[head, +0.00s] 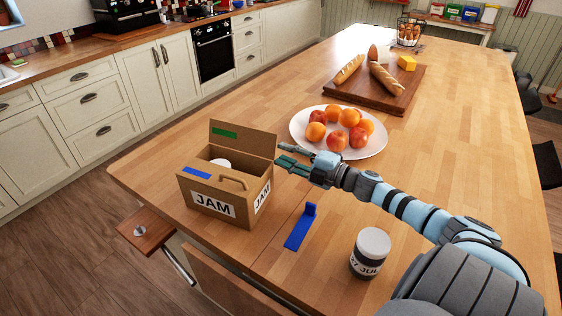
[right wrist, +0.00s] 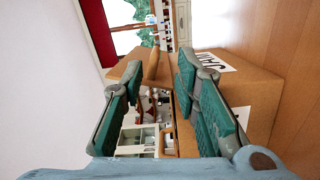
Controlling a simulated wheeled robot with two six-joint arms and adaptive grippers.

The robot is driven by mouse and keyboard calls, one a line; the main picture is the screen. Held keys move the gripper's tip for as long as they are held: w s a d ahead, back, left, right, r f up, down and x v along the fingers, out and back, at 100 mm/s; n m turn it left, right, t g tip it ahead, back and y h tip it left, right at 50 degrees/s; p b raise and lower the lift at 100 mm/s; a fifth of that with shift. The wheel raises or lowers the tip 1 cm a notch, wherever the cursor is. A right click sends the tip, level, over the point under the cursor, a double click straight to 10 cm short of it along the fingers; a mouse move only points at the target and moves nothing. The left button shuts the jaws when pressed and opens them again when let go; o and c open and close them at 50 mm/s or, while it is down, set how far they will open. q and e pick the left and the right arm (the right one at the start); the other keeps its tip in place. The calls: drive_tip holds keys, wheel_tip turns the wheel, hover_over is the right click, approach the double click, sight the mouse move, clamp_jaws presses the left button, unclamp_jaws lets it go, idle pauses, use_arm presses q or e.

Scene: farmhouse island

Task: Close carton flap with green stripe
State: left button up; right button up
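The brown cardboard carton (head: 233,212) with JAM labels stands on the island, partly open at the top. Its flap with the green stripe (head: 255,143) stands raised at the far side. A white lid (head: 221,163) shows inside. My right gripper (head: 279,155) is beside the carton's right far corner, near the raised flap's right end. In the right wrist view its green fingers (right wrist: 160,75) are spread apart, with carton (right wrist: 255,95) to their right. Contact with the flap cannot be told. My left gripper is out of view.
A blue angled piece (head: 297,232) lies on the island, right of the carton. A white-lidded jar (head: 370,254) stands near my right arm. A fruit plate (head: 301,143) is just behind my gripper. A bread board (head: 405,97) lies farther back.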

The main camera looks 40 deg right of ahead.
drive_tip(key=shift+w+a+r, duration=0.15)
drive_tip(key=shift+w+r, duration=0.05)
drive_tip(key=shift+w, duration=0.2)
drive_tip(key=shift+w+a+r, duration=0.15)
drive_tip(key=shift+w, duration=0.25)
clamp_jaws()
